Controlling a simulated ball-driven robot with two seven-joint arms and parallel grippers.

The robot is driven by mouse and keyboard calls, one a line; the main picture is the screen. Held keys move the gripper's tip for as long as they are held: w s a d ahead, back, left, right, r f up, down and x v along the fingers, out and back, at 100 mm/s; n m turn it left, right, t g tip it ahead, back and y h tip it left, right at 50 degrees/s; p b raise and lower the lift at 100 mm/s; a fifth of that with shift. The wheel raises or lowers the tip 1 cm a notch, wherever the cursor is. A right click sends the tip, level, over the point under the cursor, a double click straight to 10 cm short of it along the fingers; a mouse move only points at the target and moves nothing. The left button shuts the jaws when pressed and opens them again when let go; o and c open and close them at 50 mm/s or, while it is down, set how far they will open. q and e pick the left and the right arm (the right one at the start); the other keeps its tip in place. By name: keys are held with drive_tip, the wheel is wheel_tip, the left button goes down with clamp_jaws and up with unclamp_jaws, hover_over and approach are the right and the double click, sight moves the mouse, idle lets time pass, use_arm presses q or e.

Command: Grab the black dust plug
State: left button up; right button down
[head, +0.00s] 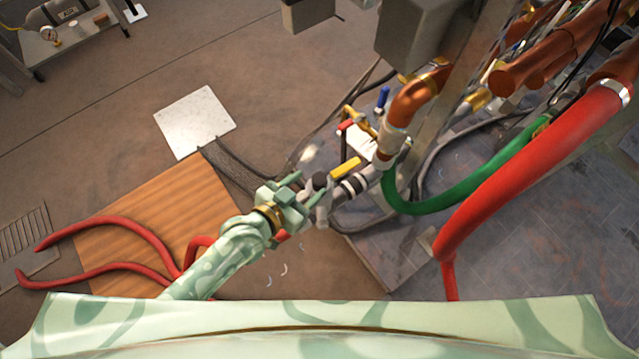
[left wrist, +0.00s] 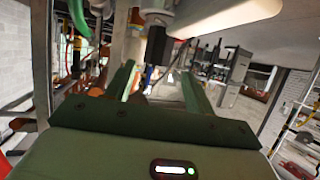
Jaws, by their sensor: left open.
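My left gripper (head: 304,200) reaches in from the left in the head view, and its fingers point at the end of a grey and black pipe fitting (head: 352,187). A small dark piece at that end (head: 319,182) looks like the black dust plug, partly covered by the fingers. In the left wrist view, a black cylindrical plug (left wrist: 156,46) hangs below a grey fitting (left wrist: 157,15). It appears between the open green fingers of the left gripper (left wrist: 157,82). I cannot tell whether the fingers touch it. My right gripper is not in view.
A yellow-handled valve (head: 346,168), copper pipes (head: 418,92), a green hose (head: 455,198) and a thick red hose (head: 535,160) crowd the right side. A wooden board (head: 135,220) with red tongs-like tubing (head: 110,222) lies at the left.

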sight(316, 184)
use_arm(q)
drive_tip(key=shift+w+d+f+b, duration=1.1)
drive_tip(key=shift+d+f+b, duration=0.05)
drive_tip(key=shift+d+b, duration=0.1)
drive_tip(key=shift+w+d+f, duration=0.15)
drive_tip(key=shift+w+d, duration=0.1)
drive_tip(key=shift+w, duration=0.15)
drive_tip(key=shift+w+d, duration=0.15)
drive_tip(key=shift+w, duration=0.05)
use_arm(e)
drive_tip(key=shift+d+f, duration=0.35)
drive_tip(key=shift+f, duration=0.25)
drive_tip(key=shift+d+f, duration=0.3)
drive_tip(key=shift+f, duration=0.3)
use_arm(q)
drive_tip(key=c, duration=1.2)
drive_tip(key=shift+o, duration=0.2)
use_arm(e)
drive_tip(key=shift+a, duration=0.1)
